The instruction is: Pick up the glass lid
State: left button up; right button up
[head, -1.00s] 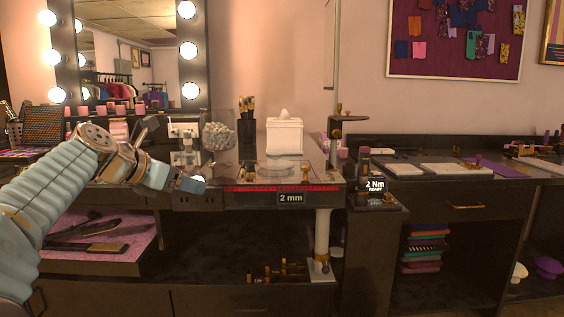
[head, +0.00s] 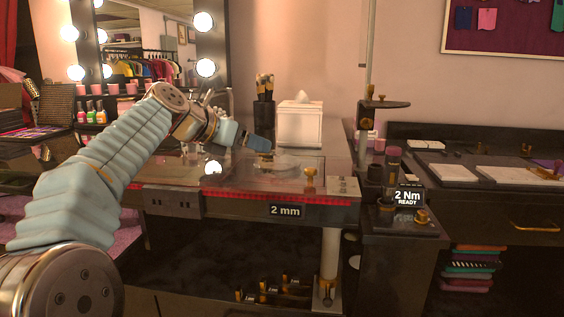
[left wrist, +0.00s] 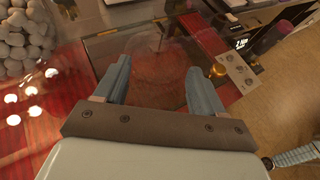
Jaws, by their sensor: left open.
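My left gripper (head: 264,145) is above the left back side of the lid, pointing right. In the left wrist view the two blue fingers (left wrist: 160,66) are spread wide with nothing gripped between them. The lid's edge is hard to see against the reddish bench top. I cannot tell whether a finger touches it.
A white tissue box (head: 300,124) and a dark brush holder (head: 264,110) stand behind the lid. A brass knob (head: 310,178) is close on its right. A post with a clamp (head: 372,110) rises further right. White cotton balls (left wrist: 25,35) are at the left wrist view's upper left.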

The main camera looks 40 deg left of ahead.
aim_at(275, 151)
pick_arm(q)
jog(key=x, duration=0.9)
jog(key=shift+a+p, duration=0.2)
jog(key=shift+p, duration=0.1)
jog(key=c, duration=1.2)
